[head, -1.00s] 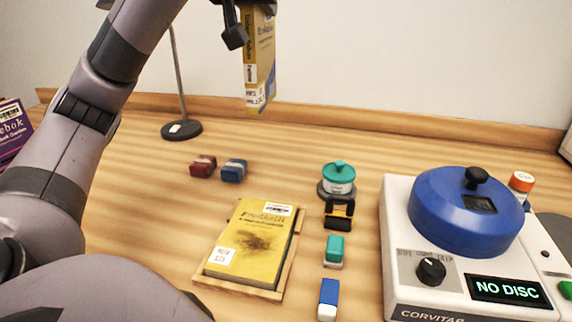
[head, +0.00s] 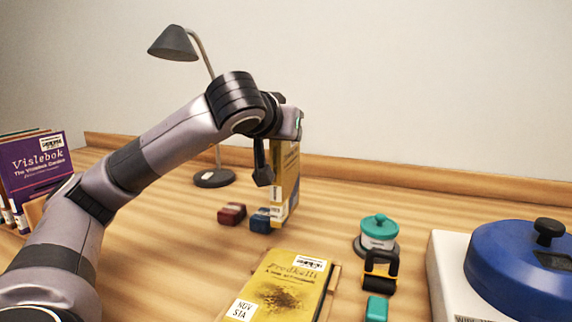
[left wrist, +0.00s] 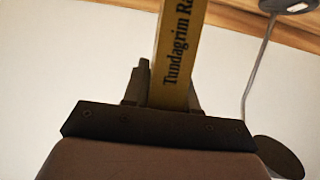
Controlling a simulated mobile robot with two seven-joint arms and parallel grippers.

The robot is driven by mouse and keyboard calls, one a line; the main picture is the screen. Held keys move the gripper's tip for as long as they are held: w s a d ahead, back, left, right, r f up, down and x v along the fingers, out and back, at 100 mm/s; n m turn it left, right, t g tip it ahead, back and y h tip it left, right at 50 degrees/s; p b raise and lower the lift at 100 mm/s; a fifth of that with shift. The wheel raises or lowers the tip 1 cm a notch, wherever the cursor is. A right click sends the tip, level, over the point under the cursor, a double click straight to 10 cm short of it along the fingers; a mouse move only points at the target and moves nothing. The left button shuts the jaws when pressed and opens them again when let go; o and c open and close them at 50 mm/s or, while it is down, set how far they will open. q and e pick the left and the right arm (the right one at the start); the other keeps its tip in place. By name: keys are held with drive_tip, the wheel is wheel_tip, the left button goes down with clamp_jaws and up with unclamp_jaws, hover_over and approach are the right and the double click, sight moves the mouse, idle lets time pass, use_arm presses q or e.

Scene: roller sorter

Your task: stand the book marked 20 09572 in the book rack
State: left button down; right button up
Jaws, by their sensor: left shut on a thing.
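My left gripper (head: 282,150) is shut on a yellow book (head: 287,185), gripping its upper end. The book hangs roughly upright, with a white label near its lower end; I cannot read the number. In the left wrist view the same book's spine (left wrist: 180,50) reads "Tundagrim Ra…" between the fingers (left wrist: 165,95). At the left edge several books stand in a row, with a purple one (head: 38,168) titled "Vislebok" in front. A wooden piece by them (head: 33,213), probably the book rack, is partly hidden by my arm. My right gripper is out of view.
Another yellow book (head: 285,287) lies on a wooden tray (head: 331,290). Red (head: 231,214) and blue (head: 260,220) blocks sit beside the held book's lower end. A lamp (head: 214,178) stands behind.

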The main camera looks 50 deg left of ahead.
sight(286, 154)
use_arm(q)
wheel_tip(286, 154, down, 4)
drive_tip(key=shift+f+b, duration=0.1)
drive_tip(key=shift+b, duration=0.7)
drive_tip(key=shift+f, duration=0.1)
drive_tip(key=shift+f, duration=0.2)
drive_tip(key=c, duration=0.9)
unclamp_jaws()
drive_tip(key=shift+r, duration=0.1)
drive_tip(key=shift+r, duration=0.1)
